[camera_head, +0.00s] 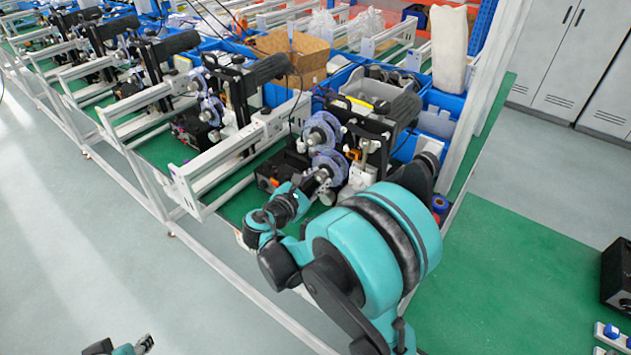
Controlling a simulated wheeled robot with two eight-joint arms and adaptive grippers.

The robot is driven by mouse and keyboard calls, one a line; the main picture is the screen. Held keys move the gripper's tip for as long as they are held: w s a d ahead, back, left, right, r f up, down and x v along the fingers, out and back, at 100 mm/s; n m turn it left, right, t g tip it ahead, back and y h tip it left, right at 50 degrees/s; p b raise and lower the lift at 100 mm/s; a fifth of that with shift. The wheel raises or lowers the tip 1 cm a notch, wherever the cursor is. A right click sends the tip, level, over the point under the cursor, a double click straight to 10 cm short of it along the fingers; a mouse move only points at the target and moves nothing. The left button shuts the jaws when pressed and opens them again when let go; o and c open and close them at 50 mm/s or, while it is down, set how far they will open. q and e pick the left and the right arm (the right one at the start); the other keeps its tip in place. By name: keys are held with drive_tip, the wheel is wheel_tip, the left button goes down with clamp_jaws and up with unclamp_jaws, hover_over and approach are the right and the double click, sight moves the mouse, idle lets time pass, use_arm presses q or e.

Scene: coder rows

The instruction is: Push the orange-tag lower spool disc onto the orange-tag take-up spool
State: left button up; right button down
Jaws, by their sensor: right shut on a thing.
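The coder with an orange tag (354,153) stands at the near end of the row. Two translucent bluish spool discs show on its left side: an upper disc (321,127) and a lower disc (331,162). My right gripper (321,177) is at the lower disc, shut on it as far as I can see. The fingers are small and partly covered by my arm. The take-up spool behind the lower disc is hidden, so I cannot tell how far on the disc sits. My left gripper (146,344) is low at the bottom left, far from the coder; its jaw state is unclear.
White rails (222,160) frame the coder row. More coders (205,95) stand farther back. Blue bins, a cardboard box (293,55) and a white roll (449,45) lie behind. Grey floor (90,235) is clear at left, green floor (510,270) at right.

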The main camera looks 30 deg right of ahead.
drive_tip(key=shift+d, duration=0.1)
drive_tip(key=c, duration=1.1)
unclamp_jaws()
drive_tip(key=v, duration=1.2)
drive_tip(key=shift+f, duration=0.1)
